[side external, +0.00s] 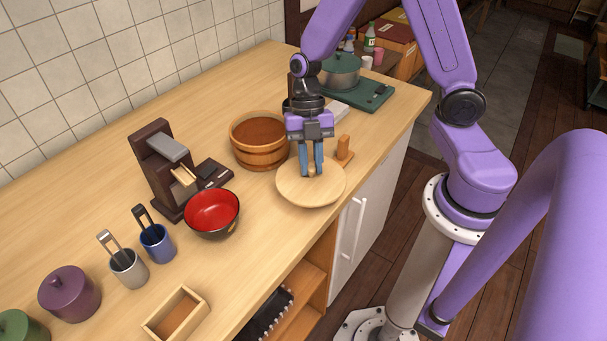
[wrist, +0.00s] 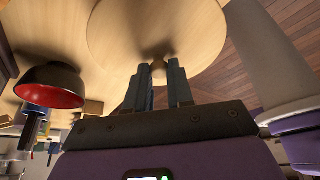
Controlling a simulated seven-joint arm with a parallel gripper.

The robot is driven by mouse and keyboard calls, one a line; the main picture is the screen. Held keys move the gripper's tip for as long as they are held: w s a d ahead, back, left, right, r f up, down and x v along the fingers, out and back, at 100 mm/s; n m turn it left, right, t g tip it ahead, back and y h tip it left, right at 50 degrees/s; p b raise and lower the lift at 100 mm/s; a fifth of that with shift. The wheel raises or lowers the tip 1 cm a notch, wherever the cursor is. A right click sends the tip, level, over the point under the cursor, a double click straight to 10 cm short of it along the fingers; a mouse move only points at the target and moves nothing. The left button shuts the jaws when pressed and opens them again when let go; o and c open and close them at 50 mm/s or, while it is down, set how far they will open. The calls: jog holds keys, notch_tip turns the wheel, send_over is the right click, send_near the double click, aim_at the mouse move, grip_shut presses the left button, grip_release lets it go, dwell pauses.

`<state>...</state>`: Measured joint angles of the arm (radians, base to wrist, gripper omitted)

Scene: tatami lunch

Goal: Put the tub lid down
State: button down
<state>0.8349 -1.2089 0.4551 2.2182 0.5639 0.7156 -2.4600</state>
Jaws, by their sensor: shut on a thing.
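The tub lid (side external: 298,192) is a round, pale wooden disc with a small knob on top. It lies level at the front edge of the counter in the side view, right of the red bowl; whether it touches the counter I cannot tell. My gripper (side external: 312,173) points down at its middle, with the fingers shut on the knob. In the wrist view the lid (wrist: 130,40) fills the top middle, and the fingertips (wrist: 160,72) close around the knob. The wooden tub (side external: 262,157), open with brown inside, stands just behind and left of the lid.
A red bowl (side external: 212,212) stands left of the lid, with a dark wooden dispenser (side external: 158,170) behind it. A small wooden block stand (side external: 344,150) is close on the right. A pot (side external: 341,72) sits on a green board (side external: 378,95) farther back. Cups and jars line the left.

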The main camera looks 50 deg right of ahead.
jog(key=shift+w+a+f, duration=0.15)
jog(key=shift+w+f, duration=0.65)
jog(key=shift+f, duration=1.75)
jog(key=shift+f, duration=0.1)
jog(key=c, duration=1)
grip_release()
